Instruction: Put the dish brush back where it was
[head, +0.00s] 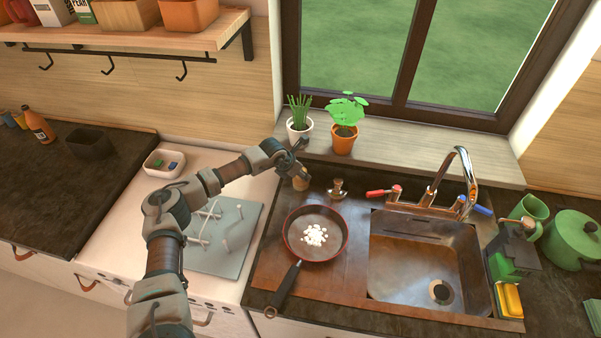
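My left arm reaches in from the bottom, and its gripper (299,164) is over the counter by the windowsill, behind the frying pan. A small tan object (301,184) shows just under the gripper; it is partly hidden, and I cannot tell whether the fingers touch it. A small brush-like object with a knob on top (337,188) stands to the right of it, between the pan and the sill. It may be the dish brush, but it is too small to be sure. My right gripper is not in view.
A frying pan (315,234) with white bits sits left of the sink (416,262). A tall faucet (468,180) and red-handled tap stand behind the sink. Two potted plants (343,140) are on the sill. A dark caddy (513,250) with a yellow sponge stands at right.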

